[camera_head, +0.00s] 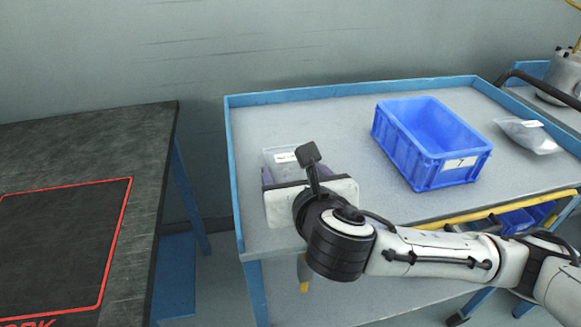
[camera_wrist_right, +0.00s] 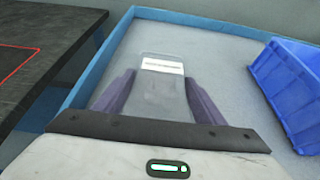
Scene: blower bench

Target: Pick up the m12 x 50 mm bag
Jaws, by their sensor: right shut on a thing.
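A clear plastic bag with a white label (camera_head: 283,157) is at the left end of the grey cart top. It also shows in the right wrist view (camera_wrist_right: 160,86), between the two purple fingers. My right gripper (camera_wrist_right: 160,95) is shut on this bag, one finger along each side. In the head view the right gripper (camera_head: 290,177) partly hides the bag. The label print is too small to read, and I cannot tell whether the bag touches the cart top. A second clear bag with a white label (camera_head: 528,134) lies at the cart's right side. My left gripper is not in view.
A blue bin (camera_head: 432,147) with a white label stands on the cart (camera_head: 330,112), right of my right gripper. The cart has a raised blue rim. A dark table (camera_head: 75,150) with a red outline stands at left, across a gap. A metal machine (camera_head: 562,75) is at far right.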

